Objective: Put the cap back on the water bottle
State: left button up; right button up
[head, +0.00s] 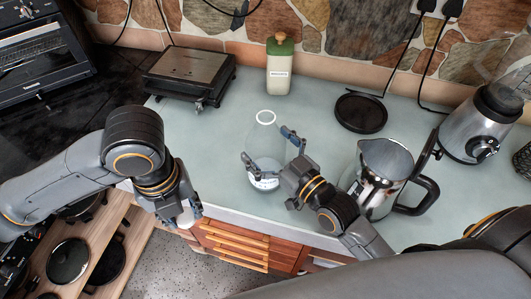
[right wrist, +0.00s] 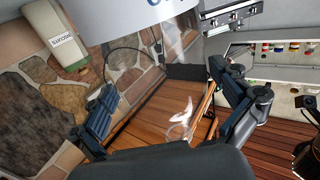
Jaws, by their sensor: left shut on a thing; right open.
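The water bottle (head: 264,142) stands upright and uncapped on the grey-green counter in the head view. It is clear, with a white ring at its open mouth and a pale label low down. My right gripper (head: 268,152) is open, with its fingers around the bottle's sides; contact is hard to tell. In the right wrist view, the bottle's pale label (right wrist: 140,18) shows at the top, beyond the spread fingers (right wrist: 168,108). My left gripper (head: 186,212) is shut on a small white thing, likely the cap (head: 184,218), mostly hidden by the fingers, beyond the counter's front edge.
A steel jug (head: 375,178) stands close right of my right gripper. Behind are a green-lidded container (head: 279,70), a black round disc (head: 361,113) and a flat scale-like appliance (head: 190,75). A blender (head: 480,125) stands far right. Counter left of the bottle is clear.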

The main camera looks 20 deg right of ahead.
aim_at(266, 148)
pick_arm(q)
jog(key=shift+s, duration=0.1)
pick_arm(e)
jog(key=shift+s, duration=0.1)
jog(key=shift+c, duration=0.4)
jog(key=c, duration=1.6)
pick_arm(q)
jog(key=shift+f, duration=0.1)
pick_arm(e)
jog(key=shift+r, duration=0.25)
